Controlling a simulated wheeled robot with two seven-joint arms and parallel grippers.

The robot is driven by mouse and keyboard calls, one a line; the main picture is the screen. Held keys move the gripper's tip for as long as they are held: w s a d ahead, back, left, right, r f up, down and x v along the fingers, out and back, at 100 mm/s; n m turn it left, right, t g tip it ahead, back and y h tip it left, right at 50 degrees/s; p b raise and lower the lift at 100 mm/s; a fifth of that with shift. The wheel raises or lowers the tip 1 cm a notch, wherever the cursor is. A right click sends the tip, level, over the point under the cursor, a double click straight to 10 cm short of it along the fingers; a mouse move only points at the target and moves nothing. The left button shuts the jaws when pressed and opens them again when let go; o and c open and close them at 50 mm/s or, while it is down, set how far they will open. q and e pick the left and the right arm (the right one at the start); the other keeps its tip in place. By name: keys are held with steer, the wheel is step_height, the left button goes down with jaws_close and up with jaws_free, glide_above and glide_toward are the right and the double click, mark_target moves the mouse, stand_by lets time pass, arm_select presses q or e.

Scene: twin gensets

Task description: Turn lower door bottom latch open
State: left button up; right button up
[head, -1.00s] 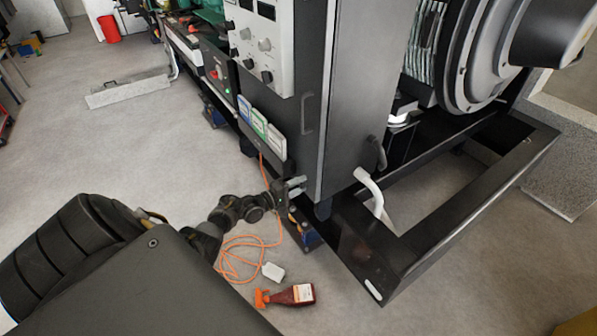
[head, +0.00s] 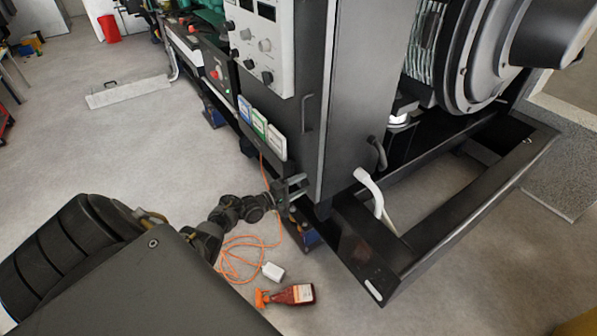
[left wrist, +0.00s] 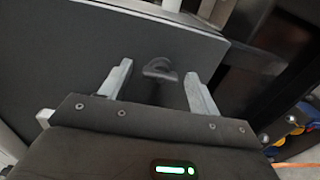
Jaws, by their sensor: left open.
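The dark grey lower door fills the upper part of the left wrist view (left wrist: 75,60). Its bottom latch (left wrist: 160,70), a small dark rounded handle, sits between and just beyond my left gripper's two pale fingers. My left gripper (left wrist: 158,85) is open, one finger on each side of the latch, with no clear contact. In the head view my left gripper (head: 292,189) is at the lower front of the black cabinet (head: 350,100), near its bottom corner. The latch is hidden there by the gripper. My right gripper is not in view.
Below the cabinet is a black base frame (head: 470,225). A white pipe (head: 369,188) curves down beside the cabinet. On the floor lie an orange cable (head: 240,243), a white box (head: 273,271) and a red spray bottle (head: 295,294). The floor at left is mostly clear.

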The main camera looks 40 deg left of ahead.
arm_select(q)
steer(key=shift+s+a, duration=0.15)
steer(key=shift+s, duration=0.35)
steer(key=p+v, duration=0.1)
steer(key=v, duration=0.8)
steer(key=shift+s, duration=0.4)
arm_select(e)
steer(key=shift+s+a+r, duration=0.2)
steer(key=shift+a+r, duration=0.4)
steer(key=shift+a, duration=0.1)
arm_select(q)
steer(key=shift+a, duration=0.1)
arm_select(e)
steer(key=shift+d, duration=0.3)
